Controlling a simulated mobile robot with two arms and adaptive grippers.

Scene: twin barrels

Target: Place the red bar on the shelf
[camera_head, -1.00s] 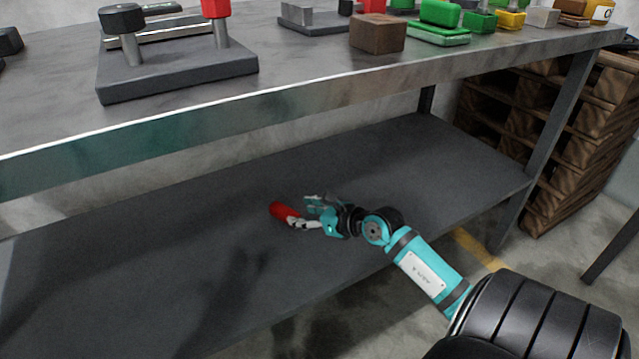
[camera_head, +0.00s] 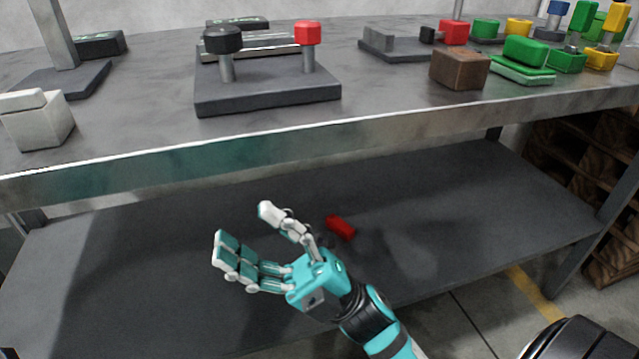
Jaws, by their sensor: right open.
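The red bar (camera_head: 341,228) lies on the dark lower shelf (camera_head: 440,200) under the workbench. It is behind and a little to the right of my right gripper in the picture, and its near end may be partly hidden by the hand. My right gripper (camera_head: 243,235) is open and empty, its teal and white fingers spread apart and pointing up and left. It is apart from the bar and nearer to me, in front of the shelf. My left gripper is not in view.
The workbench top (camera_head: 150,110) overhangs the shelf. On it stand a grey base with black and red knobs (camera_head: 265,88), a brown block (camera_head: 459,69), a white block (camera_head: 37,122) and several green and yellow parts. Wooden pallets (camera_head: 570,150) stand at right.

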